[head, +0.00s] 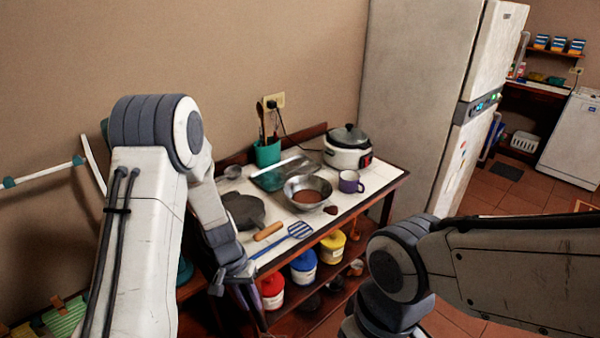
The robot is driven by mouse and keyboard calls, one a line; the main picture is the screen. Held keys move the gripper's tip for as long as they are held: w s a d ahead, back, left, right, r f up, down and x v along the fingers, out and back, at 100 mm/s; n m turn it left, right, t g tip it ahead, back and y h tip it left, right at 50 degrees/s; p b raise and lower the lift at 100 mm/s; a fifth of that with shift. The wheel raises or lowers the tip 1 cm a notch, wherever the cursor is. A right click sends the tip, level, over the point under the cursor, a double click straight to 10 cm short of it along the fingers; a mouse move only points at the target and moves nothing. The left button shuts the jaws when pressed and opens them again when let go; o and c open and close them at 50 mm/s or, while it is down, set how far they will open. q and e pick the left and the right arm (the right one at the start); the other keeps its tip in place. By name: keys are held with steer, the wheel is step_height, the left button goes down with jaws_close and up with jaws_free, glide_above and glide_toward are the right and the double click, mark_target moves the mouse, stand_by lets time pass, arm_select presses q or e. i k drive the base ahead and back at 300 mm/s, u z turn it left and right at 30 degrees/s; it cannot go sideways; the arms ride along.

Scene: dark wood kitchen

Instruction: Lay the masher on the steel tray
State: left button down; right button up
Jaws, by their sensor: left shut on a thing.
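The steel tray (268,180) lies flat at the back of the white-topped table, behind the metal bowl. My left gripper (243,292) is low at the table's front left corner, in front of the edge. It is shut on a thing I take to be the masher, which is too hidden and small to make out. A blue slotted utensil (300,230) lies near the front edge, its handle running toward my left gripper; I cannot tell whether they touch. My right arm comes in at the lower right; its gripper is out of view.
A metal bowl (308,193) with brown contents, a purple mug (350,182), a rice cooker (347,158) and a teal utensil holder (267,153) crowd the table. A dark flat piece (243,208) and a wooden handle (268,231) lie at left. Coloured canisters (303,266) stand on the shelf below.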

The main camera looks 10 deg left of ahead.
mark_target(276, 182)
steer(key=z, duration=1.3)
steer(key=i, duration=0.85)
steer(key=u, duration=1.2)
